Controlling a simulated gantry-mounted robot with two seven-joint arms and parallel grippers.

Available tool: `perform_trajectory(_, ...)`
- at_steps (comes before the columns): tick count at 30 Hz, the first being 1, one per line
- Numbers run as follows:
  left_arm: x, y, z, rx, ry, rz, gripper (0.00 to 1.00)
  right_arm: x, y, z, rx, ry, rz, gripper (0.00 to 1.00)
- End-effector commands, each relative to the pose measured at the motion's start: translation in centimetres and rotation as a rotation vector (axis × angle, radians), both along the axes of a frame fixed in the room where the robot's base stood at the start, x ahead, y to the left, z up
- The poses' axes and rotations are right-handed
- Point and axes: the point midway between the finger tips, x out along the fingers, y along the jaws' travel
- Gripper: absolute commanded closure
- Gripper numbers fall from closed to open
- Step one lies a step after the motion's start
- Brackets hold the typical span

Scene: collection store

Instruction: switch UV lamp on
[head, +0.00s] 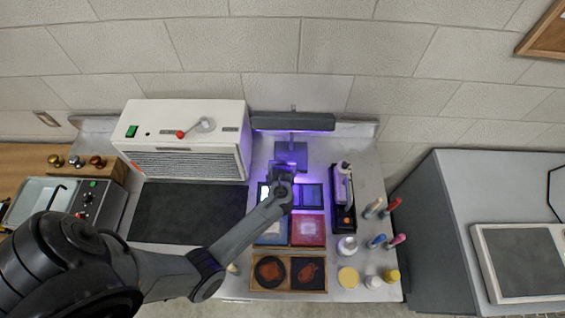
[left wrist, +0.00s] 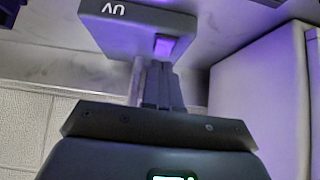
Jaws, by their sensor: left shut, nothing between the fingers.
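The UV lamp (head: 293,123) is a dark horizontal bar on a post at the back of the metal bench. A purple glow shows under the bar and on the bench around it. Its dark base (head: 293,157) also shows in the left wrist view (left wrist: 130,30), marked "UV", with a purple-lit square switch (left wrist: 165,46) on its edge. My left gripper (head: 284,167) is just in front of the base. Its shut, empty fingers (left wrist: 161,65) point at the switch, with the tips right by it; whether they touch I cannot tell. My right gripper is not in view.
A white vented cabinet (head: 185,135) with a red-knobbed lever stands left of the lamp. A black tool caddy (head: 343,205) is to the right. Coloured trays (head: 308,230), a wooden tray (head: 288,290) and several jars and bottles sit in front. A dark mat (head: 185,213) is clear.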

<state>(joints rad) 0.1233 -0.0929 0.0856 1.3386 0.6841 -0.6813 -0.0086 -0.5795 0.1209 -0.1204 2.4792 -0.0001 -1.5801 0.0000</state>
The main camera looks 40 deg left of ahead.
Motion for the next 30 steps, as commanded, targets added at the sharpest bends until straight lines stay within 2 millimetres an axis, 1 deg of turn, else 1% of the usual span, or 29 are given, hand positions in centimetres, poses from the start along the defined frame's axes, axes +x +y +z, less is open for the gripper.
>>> perform_trajectory(1, 0.0, -0.1, 1.2, -0.001, 0.001, 0.0, 1.0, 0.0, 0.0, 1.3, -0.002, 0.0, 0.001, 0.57)
perform_trajectory(6, -0.1, -0.3, 3.5, -0.001, 0.001, -0.003, 1.0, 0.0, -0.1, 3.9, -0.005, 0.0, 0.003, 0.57)
perform_trajectory(7, -0.3, -0.6, 3.5, -0.001, 0.001, -0.003, 1.0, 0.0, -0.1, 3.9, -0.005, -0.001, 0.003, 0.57)
perform_trajectory(8, -0.7, -1.1, 3.3, -0.002, -0.001, -0.003, 1.0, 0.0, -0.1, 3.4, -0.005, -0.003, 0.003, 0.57)
perform_trajectory(12, -2.4, -2.6, 5.1, -0.002, -0.002, -0.003, 1.0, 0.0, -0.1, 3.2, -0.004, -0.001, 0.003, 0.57)
perform_trajectory(18, -4.4, -4.4, 7.3, -0.003, -0.001, -0.003, 1.0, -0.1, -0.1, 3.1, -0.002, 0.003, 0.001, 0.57)
perform_trajectory(24, -5.6, -5.3, 8.5, -0.001, -0.001, -0.002, 1.0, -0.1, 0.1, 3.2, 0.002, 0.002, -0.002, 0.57)
perform_trajectory(30, -5.9, -5.7, 8.9, -0.001, 0.001, -0.003, 1.0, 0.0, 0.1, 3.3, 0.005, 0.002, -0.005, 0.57)
